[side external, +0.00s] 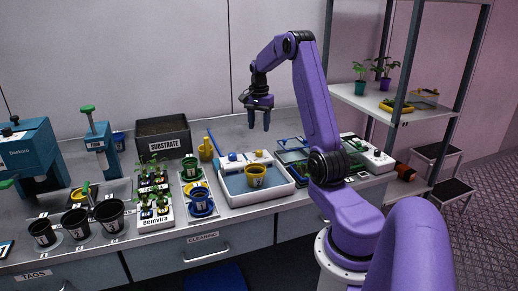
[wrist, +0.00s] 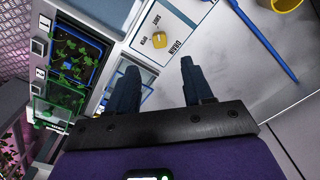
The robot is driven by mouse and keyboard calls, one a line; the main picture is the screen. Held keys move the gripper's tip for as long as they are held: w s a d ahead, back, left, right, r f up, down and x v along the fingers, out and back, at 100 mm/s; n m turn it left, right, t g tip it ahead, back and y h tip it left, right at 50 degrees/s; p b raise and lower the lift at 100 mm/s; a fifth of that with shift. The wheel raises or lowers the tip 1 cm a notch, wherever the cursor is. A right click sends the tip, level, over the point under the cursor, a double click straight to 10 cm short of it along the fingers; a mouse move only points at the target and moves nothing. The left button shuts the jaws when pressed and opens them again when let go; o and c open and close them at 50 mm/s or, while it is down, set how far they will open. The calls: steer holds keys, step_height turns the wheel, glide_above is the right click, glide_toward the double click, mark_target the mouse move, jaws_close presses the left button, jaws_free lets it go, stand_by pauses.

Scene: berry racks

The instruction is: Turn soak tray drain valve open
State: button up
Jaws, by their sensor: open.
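The soak tray (side external: 226,193) is a white basin of bluish water, with a yellow pot (side external: 256,175) in it. On its white back ledge is a small yellow drain valve knob (side external: 259,153). In the wrist view, the yellow knob (wrist: 159,39) sits in a blue-outlined panel lettered DRAIN, with small OPEN and SHUT marks. I cannot tell which mark it points to. My gripper (side external: 258,124) hangs above the counter behind the tray, fingers apart and empty. In the wrist view, my gripper (wrist: 157,65) has the knob beyond its fingertips, apart from them.
A blue stick (side external: 215,143) and a yellow cup (side external: 206,150) lie left of the tray. A dark tray with plants (wrist: 70,60) is beside it. A substrate box (side external: 163,147) stands at the back. The counter behind the tray is clear.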

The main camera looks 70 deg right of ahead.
mark_target(259, 151)
step_height(259, 151, down, 10)
steer(key=shift+f, duration=0.15)
stand_by(0.3)
jaws_close()
